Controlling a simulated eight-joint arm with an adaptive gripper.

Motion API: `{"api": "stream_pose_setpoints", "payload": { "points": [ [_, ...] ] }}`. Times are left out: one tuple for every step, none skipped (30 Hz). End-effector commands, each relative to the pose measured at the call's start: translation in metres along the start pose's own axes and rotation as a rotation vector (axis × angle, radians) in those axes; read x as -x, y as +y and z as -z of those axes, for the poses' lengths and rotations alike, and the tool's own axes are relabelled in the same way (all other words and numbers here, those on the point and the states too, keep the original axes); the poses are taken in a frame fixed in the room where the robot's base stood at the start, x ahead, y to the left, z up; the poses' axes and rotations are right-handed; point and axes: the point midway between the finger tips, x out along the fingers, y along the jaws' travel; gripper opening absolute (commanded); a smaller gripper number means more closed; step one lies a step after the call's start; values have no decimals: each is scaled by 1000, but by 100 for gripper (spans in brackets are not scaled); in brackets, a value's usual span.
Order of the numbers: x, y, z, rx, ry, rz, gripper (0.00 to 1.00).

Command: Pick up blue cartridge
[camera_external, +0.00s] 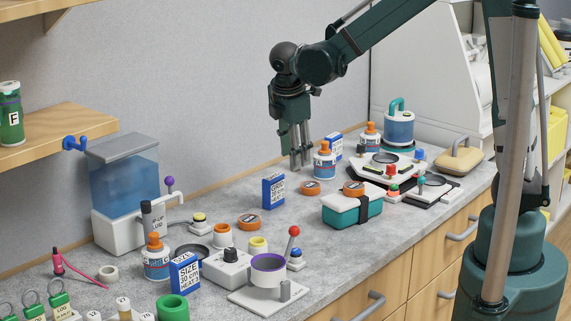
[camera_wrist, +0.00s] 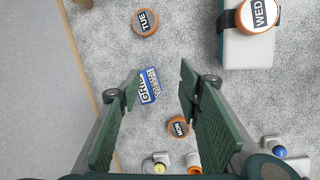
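A small blue box with a white label (camera_external: 273,191), which may be the blue cartridge, stands on the grey counter. In the wrist view what looks like the same blue box (camera_wrist: 148,86) shows below and between my fingers, nearer the left one. My gripper (camera_external: 298,160) hangs above the counter, up and to the right of this box in the external view. In the wrist view my gripper (camera_wrist: 161,74) is open and empty. Two similar blue boxes also stand on the counter, one at front left (camera_external: 184,273) and one at the back (camera_external: 336,142).
Orange discs lie near the box: one marked MON (camera_wrist: 178,127) and one marked TUE (camera_wrist: 145,22). A third, marked WED (camera_wrist: 258,14), rests on a teal and white case (camera_external: 351,212). A glue-like bottle (camera_external: 324,165) stands close to my gripper. The wall is behind.

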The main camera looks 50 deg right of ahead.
Motion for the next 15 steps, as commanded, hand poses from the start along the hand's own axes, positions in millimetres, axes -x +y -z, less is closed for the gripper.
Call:
{"api": "stream_pose_setpoints", "payload": {
  "points": [
    [0,5,6,28,-9,5,35],
    [-1,7,8,45,-15,9,35],
    [-3,10,11,68,-25,14,35],
    [-4,11,14,85,-31,18,35],
    [-6,13,16,102,-37,22,35],
    [-8,16,20,124,-45,27,35],
    [-10,17,22,141,-51,32,35],
    [-12,18,25,158,-57,36,35],
    [-14,21,29,181,-65,41,35],
    [-15,22,32,198,-71,45,35],
    [-17,23,34,215,-78,50,35],
    [-20,25,38,237,-86,56,35],
    [-22,27,40,253,-91,60,35],
    [-23,28,43,268,-96,65,35],
    [-26,29,46,289,-103,71,35]
  ]
}}
